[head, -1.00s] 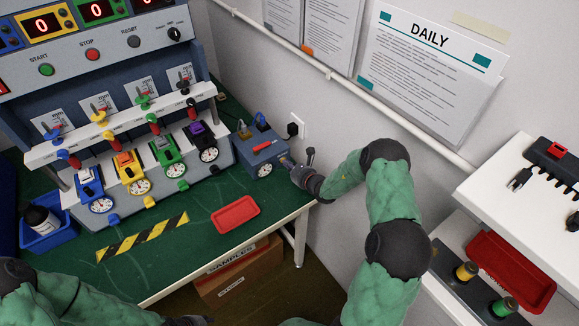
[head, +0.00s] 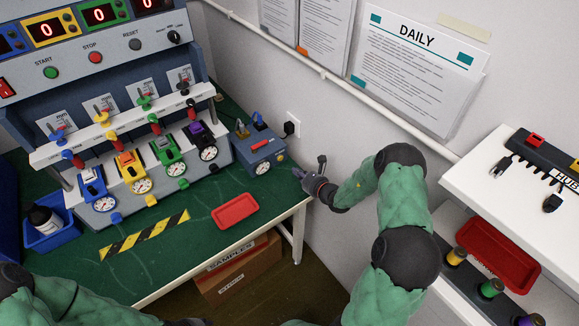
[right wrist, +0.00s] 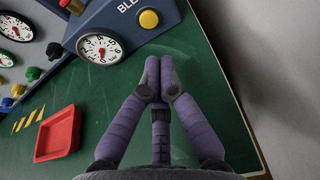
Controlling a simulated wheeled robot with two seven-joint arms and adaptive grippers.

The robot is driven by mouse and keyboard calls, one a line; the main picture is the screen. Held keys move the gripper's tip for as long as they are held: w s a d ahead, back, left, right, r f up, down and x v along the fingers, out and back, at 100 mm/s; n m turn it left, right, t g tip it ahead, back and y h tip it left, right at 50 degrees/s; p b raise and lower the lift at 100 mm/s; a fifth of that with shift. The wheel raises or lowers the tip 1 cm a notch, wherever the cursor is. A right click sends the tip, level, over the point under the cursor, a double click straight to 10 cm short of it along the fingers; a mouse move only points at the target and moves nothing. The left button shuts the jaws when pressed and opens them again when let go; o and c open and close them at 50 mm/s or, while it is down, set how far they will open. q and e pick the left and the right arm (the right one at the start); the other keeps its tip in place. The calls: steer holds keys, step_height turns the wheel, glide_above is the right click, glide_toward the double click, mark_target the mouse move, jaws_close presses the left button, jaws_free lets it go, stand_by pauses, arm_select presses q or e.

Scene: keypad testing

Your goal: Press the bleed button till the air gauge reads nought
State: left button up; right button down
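The blue-grey bleed box (head: 254,152) stands at the right end of the green bench. Its front carries a round white air gauge (right wrist: 100,47) and a yellow bleed button (right wrist: 148,19) beside a partly hidden "BLE..." label. The gauge's red needle points downward in the right wrist view; the exact reading is too small to tell. My right gripper (head: 300,173) is just right of the box, apart from the button. In the right wrist view its fingers (right wrist: 160,75) are together and empty, below the button. My left arm enters at lower left; its gripper is out of frame.
A red tray (head: 235,211) lies on the bench in front of the box. Coloured valve units with gauges stand to the left, and a blue bin (head: 45,232) is at far left. The wall is close behind, and a white shelf (head: 500,185) is at right.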

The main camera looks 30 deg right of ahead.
steer(key=p+v, duration=0.1)
steer(key=v, duration=0.3)
steer(key=shift+s+r, duration=0.25)
steer(key=shift+s, duration=0.45)
